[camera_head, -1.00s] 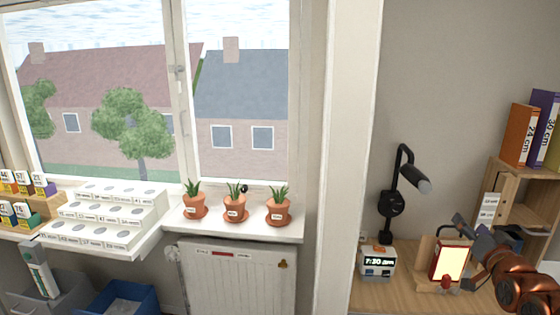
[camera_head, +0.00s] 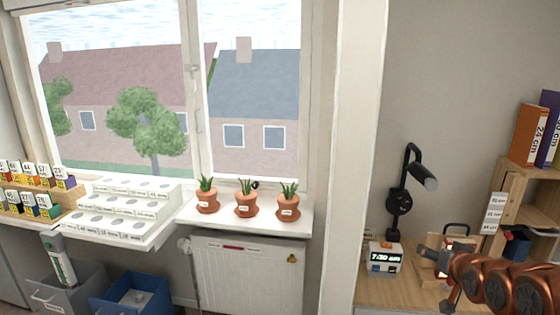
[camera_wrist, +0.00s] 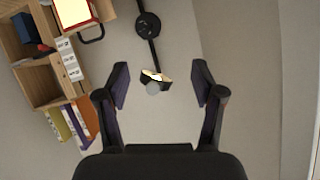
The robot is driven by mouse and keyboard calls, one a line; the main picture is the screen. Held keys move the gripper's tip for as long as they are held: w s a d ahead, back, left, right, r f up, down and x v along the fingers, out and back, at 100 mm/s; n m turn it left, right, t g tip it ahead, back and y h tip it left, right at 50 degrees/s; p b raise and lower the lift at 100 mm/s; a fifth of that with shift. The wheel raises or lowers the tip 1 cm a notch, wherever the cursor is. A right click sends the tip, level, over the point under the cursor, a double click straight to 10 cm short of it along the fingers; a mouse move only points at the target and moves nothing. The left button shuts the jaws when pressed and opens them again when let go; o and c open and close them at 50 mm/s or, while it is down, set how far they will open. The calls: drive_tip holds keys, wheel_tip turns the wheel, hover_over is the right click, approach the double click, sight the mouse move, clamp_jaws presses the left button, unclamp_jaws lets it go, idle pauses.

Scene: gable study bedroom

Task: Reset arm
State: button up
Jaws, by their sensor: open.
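My gripper (camera_head: 437,278) is at the lower right of the head view, at the end of my copper-coloured arm, in front of the wooden desk. In the wrist view my gripper (camera_wrist: 161,88) has its two dark fingers wide apart, with nothing held between them. The black wall lamp (camera_wrist: 149,27) shows beyond the fingers, upside down, its lamp head between the fingertips but apart from them. The same lamp (camera_head: 398,201) is on the wall above the desk in the head view.
A wooden shelf (camera_head: 498,185) with binders (camera_head: 530,135) is at the right. Three potted plants (camera_head: 246,206) stand on the windowsill.

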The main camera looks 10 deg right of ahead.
drive_tip(key=s+a+f+n+g+y, duration=0.1)
drive_tip(key=s+a+f+n+g, duration=0.2)
drive_tip(key=a, duration=0.6)
drive_tip(key=s+a+f+n+g+y, duration=0.1)
drive_tip(key=s+a+g, duration=0.4)
drive_tip(key=s+a, duration=0.5)
drive_tip(key=s+a+f+n+g+y, duration=0.1)
drive_tip(key=s+a+g, duration=0.5)
drive_tip(key=s+a, duration=0.5)
drive_tip(key=s, duration=0.6)
drive_tip(key=shift+s+n, duration=0.35)
drive_tip(key=shift+n, duration=0.05)
drive_tip(key=shift+f, duration=0.1)
